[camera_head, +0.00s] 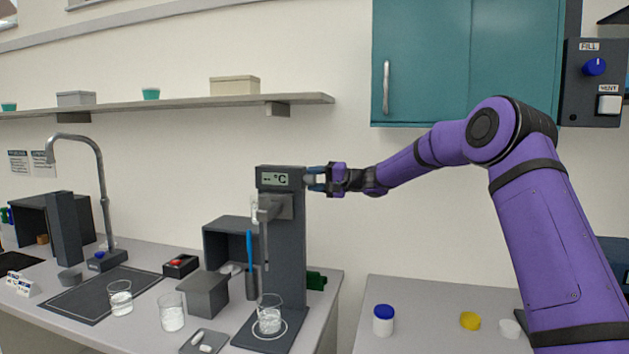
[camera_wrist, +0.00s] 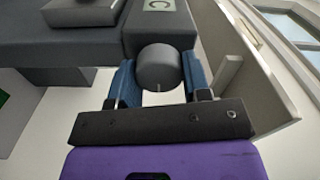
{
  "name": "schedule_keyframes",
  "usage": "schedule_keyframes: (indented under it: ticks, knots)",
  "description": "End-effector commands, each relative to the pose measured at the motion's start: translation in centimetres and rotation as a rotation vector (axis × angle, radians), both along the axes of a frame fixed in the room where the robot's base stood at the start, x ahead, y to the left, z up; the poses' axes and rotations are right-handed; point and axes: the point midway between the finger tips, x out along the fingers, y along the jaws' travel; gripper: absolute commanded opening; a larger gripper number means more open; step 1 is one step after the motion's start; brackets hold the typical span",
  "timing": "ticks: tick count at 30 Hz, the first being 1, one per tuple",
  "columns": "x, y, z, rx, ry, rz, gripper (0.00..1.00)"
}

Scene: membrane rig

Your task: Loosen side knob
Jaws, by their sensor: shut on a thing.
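A dark grey upright rig (camera_head: 284,240) stands on the bench, with a small °C display (camera_head: 275,180) on its head. The side knob (camera_wrist: 159,68) is a dark grey cylinder with a pale index line, projecting from the side of the rig's head (camera_wrist: 160,22). My gripper (camera_head: 318,180) is at the right side of the rig's head. In the wrist view my gripper (camera_wrist: 157,84) has its two blue-padded fingers on either side of the knob, shut on it. In the head view the knob is mostly hidden by the fingers.
A glass beaker (camera_head: 269,316) stands on the rig's base, below a clamp (camera_head: 272,208). A blue stirrer (camera_head: 249,250) and a grey box (camera_head: 204,294) are left of the column. A shelf (camera_head: 170,103) runs behind. Free wall lies right of the rig.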

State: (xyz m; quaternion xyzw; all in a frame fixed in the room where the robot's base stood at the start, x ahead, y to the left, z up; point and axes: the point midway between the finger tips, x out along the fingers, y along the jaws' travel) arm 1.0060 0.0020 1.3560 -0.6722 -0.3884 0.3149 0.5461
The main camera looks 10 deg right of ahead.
Motion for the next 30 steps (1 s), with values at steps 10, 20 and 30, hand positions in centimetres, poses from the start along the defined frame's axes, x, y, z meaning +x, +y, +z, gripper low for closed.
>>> schedule_keyframes:
  ticks: [10, 20, 30]
  knots:
    - [0.0, -0.1, -0.2, -0.005, -0.003, 0.0, 0.2]
    - [0.0, 0.0, -0.1, -0.004, -0.002, 0.0, 0.69]
    - [-1.0, -1.8, 0.0, -0.005, -0.003, -0.003, 0.69]
